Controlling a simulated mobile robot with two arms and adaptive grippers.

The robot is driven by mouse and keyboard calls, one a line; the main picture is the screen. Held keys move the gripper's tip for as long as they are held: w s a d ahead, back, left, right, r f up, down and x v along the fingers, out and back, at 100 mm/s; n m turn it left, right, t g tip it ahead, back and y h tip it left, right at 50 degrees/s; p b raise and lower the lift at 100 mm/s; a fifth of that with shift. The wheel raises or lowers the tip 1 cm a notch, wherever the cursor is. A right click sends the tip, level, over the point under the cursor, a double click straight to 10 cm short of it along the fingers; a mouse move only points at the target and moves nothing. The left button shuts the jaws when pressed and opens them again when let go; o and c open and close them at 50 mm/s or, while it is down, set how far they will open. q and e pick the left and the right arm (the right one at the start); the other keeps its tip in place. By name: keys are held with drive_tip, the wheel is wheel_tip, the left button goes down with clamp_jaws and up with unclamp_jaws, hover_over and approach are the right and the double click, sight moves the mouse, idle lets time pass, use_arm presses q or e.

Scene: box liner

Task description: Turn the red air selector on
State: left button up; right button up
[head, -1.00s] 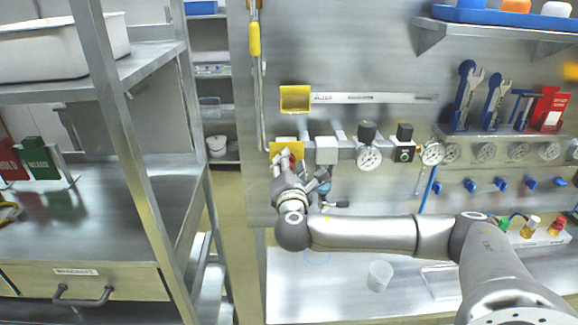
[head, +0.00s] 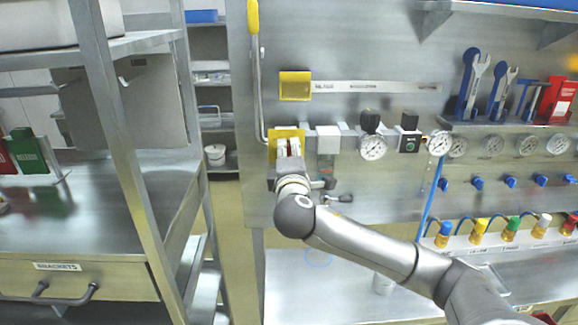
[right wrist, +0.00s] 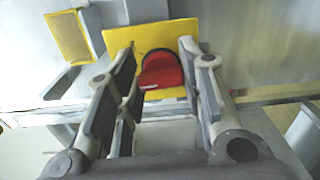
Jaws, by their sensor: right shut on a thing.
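The red air selector (right wrist: 160,72) is a red rounded knob on a square yellow plate (right wrist: 150,36) in the right wrist view. The plate also shows in the head view (head: 273,145), on the metal wall panel. My right gripper (head: 289,148) reaches up to it from below. In the head view the gripper hides most of the knob. My left gripper is not in view.
A white box (head: 328,138), a pressure gauge (head: 373,147) and a black switch box (head: 408,145) sit right of the selector. A vertical pipe (head: 256,90) runs just left. A lever handle (head: 338,198) sticks out below right. A metal shelf rack stands at left.

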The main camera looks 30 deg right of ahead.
drive_tip(key=shift+a+f+m+b, duration=0.1)
drive_tip(key=shift+f+m+b, duration=0.1)
drive_tip(key=shift+m+b, duration=1.7)
drive_tip(key=shift+f+m+b, duration=0.15)
drive_tip(key=shift+m+b, duration=0.6)
drive_tip(key=shift+m, duration=2.25)
drive_tip(key=o, duration=1)
drive_tip(key=shift+r, duration=0.1)
drive_tip(key=shift+o, duration=0.2)
drive_tip(key=shift+s, duration=0.1)
